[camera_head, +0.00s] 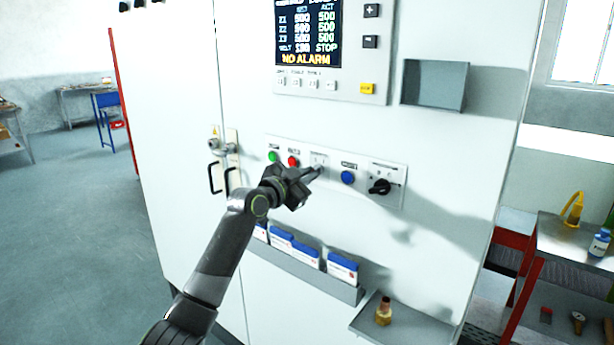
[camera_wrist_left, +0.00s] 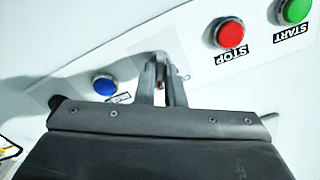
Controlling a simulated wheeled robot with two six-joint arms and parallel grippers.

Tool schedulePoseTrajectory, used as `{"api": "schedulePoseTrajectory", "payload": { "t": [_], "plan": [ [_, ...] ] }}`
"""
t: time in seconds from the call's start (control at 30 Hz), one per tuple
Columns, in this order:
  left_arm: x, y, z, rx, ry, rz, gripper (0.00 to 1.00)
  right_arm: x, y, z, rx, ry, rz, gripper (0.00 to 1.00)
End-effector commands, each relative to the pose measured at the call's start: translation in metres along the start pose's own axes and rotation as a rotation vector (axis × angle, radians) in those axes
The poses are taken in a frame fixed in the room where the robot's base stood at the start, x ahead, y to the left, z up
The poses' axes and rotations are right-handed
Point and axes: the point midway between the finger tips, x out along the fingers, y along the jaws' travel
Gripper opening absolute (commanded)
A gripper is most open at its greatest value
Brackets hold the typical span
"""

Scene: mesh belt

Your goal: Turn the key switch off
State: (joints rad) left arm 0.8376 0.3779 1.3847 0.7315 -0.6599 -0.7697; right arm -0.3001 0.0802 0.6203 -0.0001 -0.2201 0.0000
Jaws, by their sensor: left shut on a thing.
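My left gripper (camera_head: 316,172) reaches the button panel (camera_head: 398,193) on the white cabinet, between the red button (camera_head: 293,161) and the blue button (camera_head: 348,177). In the left wrist view the two fingers (camera_wrist_left: 161,72) are close together, with their tips at the panel. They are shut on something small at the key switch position. A small dark and reddish bit (camera_wrist_left: 160,85) shows between them. The key and the face of its switch are mostly hidden by the fingers, so I cannot tell the key's angle. My right gripper is not in view.
A green button (camera_head: 273,156) and a black rotary knob (camera_head: 380,187) share the panel. A screen (camera_head: 308,35) above reads "NO ALARM". Below are a rack (camera_head: 300,275) of blue-and-white boxes and a shelf (camera_head: 415,330) with a small bottle (camera_head: 383,311).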

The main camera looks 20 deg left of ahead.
Motion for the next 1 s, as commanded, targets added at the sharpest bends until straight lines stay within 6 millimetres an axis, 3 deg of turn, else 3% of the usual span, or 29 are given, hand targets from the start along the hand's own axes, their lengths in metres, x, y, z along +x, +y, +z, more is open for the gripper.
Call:
{"api": "schedulePoseTrajectory", "payload": {
  "t": [0.37, 1.0],
  "plan": [
    [0.000, -0.001, -0.001, -0.145, 0.000, 0.001, 0.00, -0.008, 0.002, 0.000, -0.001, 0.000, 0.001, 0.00],
    [0.000, -0.001, -0.002, -0.726, -0.002, 0.001, 0.00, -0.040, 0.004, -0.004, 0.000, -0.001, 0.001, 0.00]
  ]
}}
